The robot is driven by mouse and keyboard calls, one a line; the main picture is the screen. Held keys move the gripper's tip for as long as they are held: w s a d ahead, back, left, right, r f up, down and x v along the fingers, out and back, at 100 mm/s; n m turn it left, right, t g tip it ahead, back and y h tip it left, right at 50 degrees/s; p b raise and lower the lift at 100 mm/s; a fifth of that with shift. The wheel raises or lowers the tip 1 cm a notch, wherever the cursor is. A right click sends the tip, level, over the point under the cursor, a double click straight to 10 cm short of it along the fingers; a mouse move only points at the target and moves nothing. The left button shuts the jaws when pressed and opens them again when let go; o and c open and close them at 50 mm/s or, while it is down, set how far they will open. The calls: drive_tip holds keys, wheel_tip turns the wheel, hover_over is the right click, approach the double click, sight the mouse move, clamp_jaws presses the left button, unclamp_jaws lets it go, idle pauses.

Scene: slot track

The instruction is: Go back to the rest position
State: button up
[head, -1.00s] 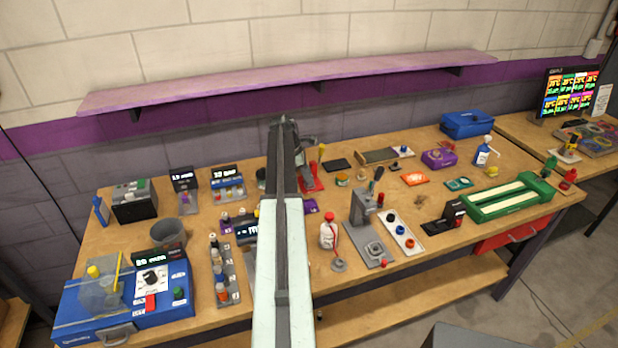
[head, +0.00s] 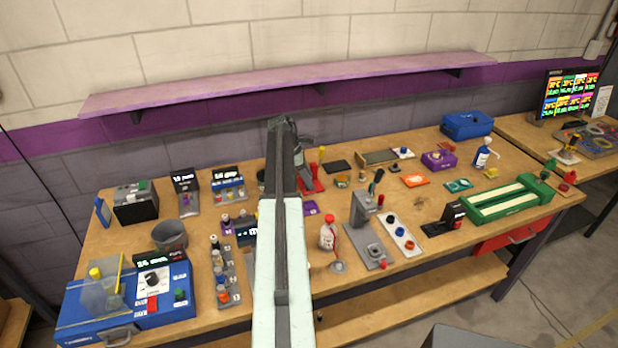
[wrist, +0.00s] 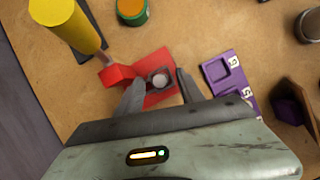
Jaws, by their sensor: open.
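In the head view my arm reaches forward over the wooden workbench (head: 325,285), and its far end is near the red fixture (head: 312,184) toward the back. In the wrist view my gripper (wrist: 155,82) is open, with its two grey fingers apart above the red fixture (wrist: 150,92). A round pale metallic piece in a dark seat (wrist: 158,78) shows between the fingers. Nothing is visibly held. My own arm hides part of the bench behind it in the head view.
In the wrist view a yellow-handled tool (wrist: 68,24) stands at upper left and a purple slotted block (wrist: 228,78) lies to the right. In the head view a red-capped white bottle (head: 328,236) and a grey press (head: 364,220) stand right of my arm. A pink shelf (head: 300,82) runs above.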

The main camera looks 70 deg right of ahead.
drive_tip(key=p+v, duration=0.5)
drive_tip(key=v, duration=0.1)
drive_tip(key=shift+r, duration=0.25)
drive_tip(key=shift+w, duration=0.1)
